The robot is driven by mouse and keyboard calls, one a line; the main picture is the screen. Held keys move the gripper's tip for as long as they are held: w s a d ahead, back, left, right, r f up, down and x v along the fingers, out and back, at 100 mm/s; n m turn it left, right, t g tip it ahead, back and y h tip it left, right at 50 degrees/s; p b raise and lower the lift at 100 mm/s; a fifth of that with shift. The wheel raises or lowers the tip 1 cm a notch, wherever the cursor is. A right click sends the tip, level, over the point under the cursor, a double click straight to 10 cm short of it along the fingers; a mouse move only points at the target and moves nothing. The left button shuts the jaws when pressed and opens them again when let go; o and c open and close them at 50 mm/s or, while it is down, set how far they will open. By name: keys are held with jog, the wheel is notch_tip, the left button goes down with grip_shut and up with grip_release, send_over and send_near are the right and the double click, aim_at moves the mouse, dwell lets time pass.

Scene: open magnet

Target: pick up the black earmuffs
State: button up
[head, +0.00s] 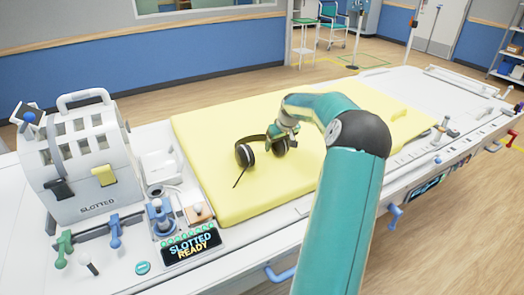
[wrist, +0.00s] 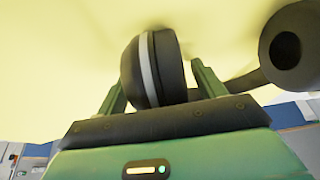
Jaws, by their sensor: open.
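The black earmuffs (head: 244,155) lie on the yellow mat (head: 215,200), with a thin dark boom or cable reaching toward the front left. My gripper (head: 284,134) is at their right end, in front of part of the right cup. In the wrist view, one black cup with a grey stripe (wrist: 150,70) stands between the two green fingers of my gripper (wrist: 158,88). The fingers are apart and the cup sits in the gap; I cannot tell whether either finger touches it. The other cup (wrist: 290,45) shows at the upper right.
A white slotted box (head: 85,150) with a handle stands left of the mat. A "SLOTTED READY" sign (head: 190,247) and small coloured levers (head: 115,230) are at the front left. The mat is bare in front of the earmuffs.

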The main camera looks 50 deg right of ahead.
jog(key=shift+r, duration=0.1)
jog(key=c, duration=1.2)
jog(key=shift+c, duration=0.2)
